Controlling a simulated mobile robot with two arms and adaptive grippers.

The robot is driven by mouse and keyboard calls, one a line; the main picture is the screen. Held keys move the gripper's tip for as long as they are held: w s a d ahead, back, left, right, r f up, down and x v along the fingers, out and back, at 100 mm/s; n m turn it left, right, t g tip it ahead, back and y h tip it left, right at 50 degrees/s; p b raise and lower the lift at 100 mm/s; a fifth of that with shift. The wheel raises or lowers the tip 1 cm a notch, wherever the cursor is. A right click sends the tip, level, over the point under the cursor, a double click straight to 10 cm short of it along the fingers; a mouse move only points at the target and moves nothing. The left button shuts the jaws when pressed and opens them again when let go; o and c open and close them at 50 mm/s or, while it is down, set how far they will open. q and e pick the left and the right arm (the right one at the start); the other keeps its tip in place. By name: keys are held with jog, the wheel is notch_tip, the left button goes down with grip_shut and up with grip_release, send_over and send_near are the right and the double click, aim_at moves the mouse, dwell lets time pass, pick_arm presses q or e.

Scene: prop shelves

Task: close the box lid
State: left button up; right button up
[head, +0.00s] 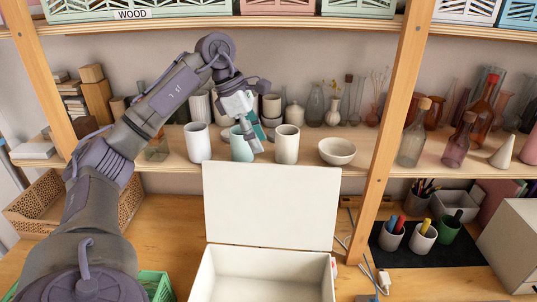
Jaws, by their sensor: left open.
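The white box (265,272) sits on the wooden tabletop at the bottom middle of the head view. Its lid (272,205) stands upright, hinged along the box's back edge, and the box's inside shows pale and empty where I can see it. My left gripper (252,147) is open, in front of the shelf cups and above the lid's top edge, pointing downward. It is apart from the lid. The front of the box is cut off by the frame. My right gripper is not in view.
A teal cup (241,145), white cups (198,142) and a bowl (337,151) stand on the shelf behind the lid. A wooden post (392,130) rises right of the box. Pen cups (391,234) stand on a black mat. A green basket (157,285) is at left.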

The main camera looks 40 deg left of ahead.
aim_at(270, 165)
pick_arm(q)
jog(key=shift+d+f, duration=0.2)
jog(key=shift+f, duration=0.05)
jog(key=p+x, duration=0.1)
jog(key=x, duration=0.5)
jog(key=shift+d+f, duration=0.2)
jog(key=shift+f, duration=0.1)
jog(key=shift+s, duration=0.1)
grip_shut()
